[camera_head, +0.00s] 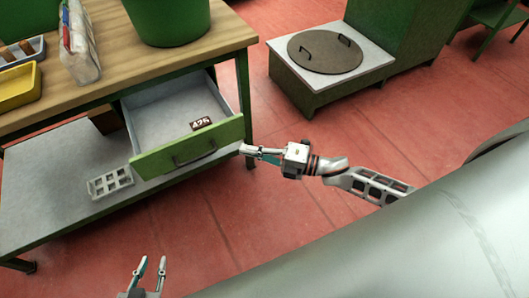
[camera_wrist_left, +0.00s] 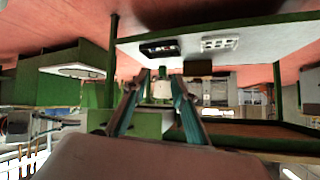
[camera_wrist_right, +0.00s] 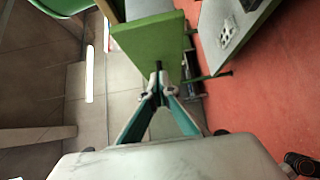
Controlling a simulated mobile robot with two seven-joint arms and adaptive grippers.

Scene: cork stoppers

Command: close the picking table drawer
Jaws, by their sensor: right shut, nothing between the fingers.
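The green-fronted drawer (camera_head: 226,131) of the wooden-topped picking table (camera_head: 222,32) is pulled out. Its dark handle (camera_head: 195,154) is on the front panel, and a small numbered tag (camera_head: 201,124) lies inside. My right gripper (camera_head: 246,150) is shut and empty, with its tips close to the right end of the drawer front. In the right wrist view, the tips lie over the edge of the green front (camera_wrist_right: 150,45); I cannot tell whether they touch it. My left gripper (camera_head: 150,264) is open and empty, low at the left, away from the drawer.
A green bin (camera_head: 168,22), a yellow tray (camera_head: 18,88) and a clear bag of items (camera_head: 80,50) stand on the tabletop. A white slotted rack (camera_head: 110,183) sits on the lower shelf (camera_head: 45,205). A green unit with a round lid (camera_head: 325,53) stands behind, with open red floor between.

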